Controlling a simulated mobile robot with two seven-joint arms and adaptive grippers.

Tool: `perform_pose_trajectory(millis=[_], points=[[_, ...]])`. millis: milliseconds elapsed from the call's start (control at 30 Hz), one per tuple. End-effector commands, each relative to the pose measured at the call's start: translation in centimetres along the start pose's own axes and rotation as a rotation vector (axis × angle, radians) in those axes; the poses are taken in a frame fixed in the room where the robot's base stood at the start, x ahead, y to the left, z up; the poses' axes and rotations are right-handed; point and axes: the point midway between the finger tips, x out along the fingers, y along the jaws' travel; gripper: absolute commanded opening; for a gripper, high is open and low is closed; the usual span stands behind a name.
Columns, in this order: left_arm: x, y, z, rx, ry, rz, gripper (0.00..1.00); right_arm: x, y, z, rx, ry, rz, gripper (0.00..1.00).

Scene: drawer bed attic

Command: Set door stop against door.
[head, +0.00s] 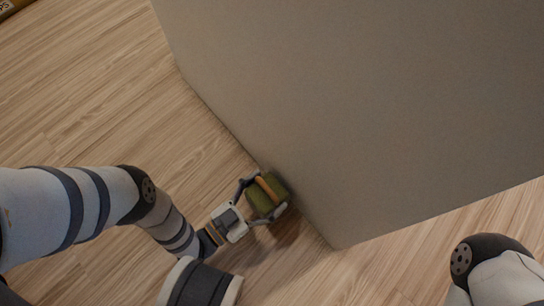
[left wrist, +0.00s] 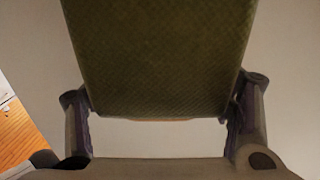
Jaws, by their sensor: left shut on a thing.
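The door stop (head: 259,203) is a small olive-green block with an orange-tan strap. My left gripper (head: 266,200) is shut on it, one finger on each side, low by the door (head: 340,110). The door is a large plain grey-beige panel. The block is right beside the door's lower edge; I cannot tell whether it touches the door or the floor. In the left wrist view the green woven side of the door stop (left wrist: 158,60) fills the space between the fingers, with the pale door surface behind it. My right gripper is out of view; only part of my right arm shows.
The wooden floor (head: 90,110) is clear to the left of the door. The door's lower corner (head: 335,247) is a little right of the gripper. A box-like brown item (head: 12,8) lies at the far top left.

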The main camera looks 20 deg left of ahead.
Motion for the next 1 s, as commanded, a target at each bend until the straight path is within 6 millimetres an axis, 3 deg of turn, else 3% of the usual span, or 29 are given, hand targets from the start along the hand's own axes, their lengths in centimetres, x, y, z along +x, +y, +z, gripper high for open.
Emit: perform_pose_trajectory(millis=[1000], points=[[-0.6,0.1,1.4,0.002,0.008,0.001,0.14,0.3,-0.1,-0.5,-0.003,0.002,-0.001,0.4]])
